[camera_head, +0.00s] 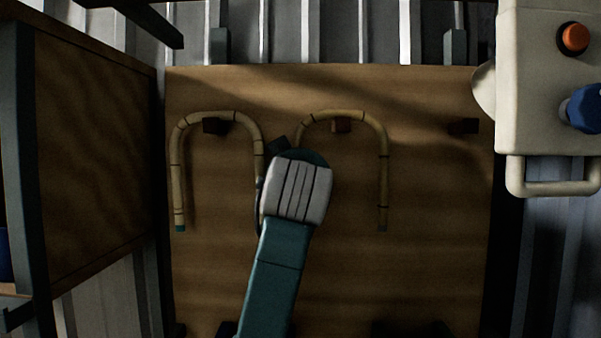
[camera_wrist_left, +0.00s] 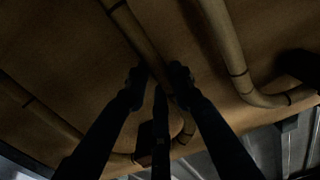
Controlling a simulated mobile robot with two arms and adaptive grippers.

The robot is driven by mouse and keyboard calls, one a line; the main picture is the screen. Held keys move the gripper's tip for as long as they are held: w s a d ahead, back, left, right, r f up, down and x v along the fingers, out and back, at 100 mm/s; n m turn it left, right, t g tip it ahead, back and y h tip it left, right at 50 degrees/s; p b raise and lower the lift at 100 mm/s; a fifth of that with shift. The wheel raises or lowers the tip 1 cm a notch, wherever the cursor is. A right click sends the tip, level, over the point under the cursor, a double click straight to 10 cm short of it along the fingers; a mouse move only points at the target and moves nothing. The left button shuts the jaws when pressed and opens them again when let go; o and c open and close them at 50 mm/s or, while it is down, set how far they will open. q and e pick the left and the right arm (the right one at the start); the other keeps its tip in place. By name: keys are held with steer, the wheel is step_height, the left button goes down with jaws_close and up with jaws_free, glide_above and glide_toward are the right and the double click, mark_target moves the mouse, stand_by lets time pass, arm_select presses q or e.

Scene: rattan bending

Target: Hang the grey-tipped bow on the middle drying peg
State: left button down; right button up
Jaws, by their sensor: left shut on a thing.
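The grey-tipped bow (camera_head: 383,180) is a tan rattan arch in the head view. Its top curves just above the middle drying peg (camera_head: 341,127); I cannot tell whether it rests on it. Its right leg hangs down to a grey tip (camera_head: 383,228); its left leg is mostly hidden behind my arm. My left gripper (camera_head: 279,147) is shut on that left leg, near the upper bend. In the left wrist view the fingers (camera_wrist_left: 158,85) sit on either side of the rod (camera_wrist_left: 146,42). My right gripper is not in view.
A green-tipped bow (camera_head: 178,170) hangs around the left peg (camera_head: 213,127), its right leg close to my gripper. The right peg (camera_head: 463,126) is bare. A brown side panel (camera_head: 95,150) stands at left; a pale box with buttons (camera_head: 535,90) is at upper right.

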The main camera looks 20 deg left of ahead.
arm_select(q)
steer(key=c, duration=1.4)
jaws_free()
steer(key=v, duration=1.2)
steer(key=shift+d, duration=0.1)
steer(key=v, duration=0.9)
steer(key=shift+b, duration=0.4)
steer(key=shift+r, duration=0.1)
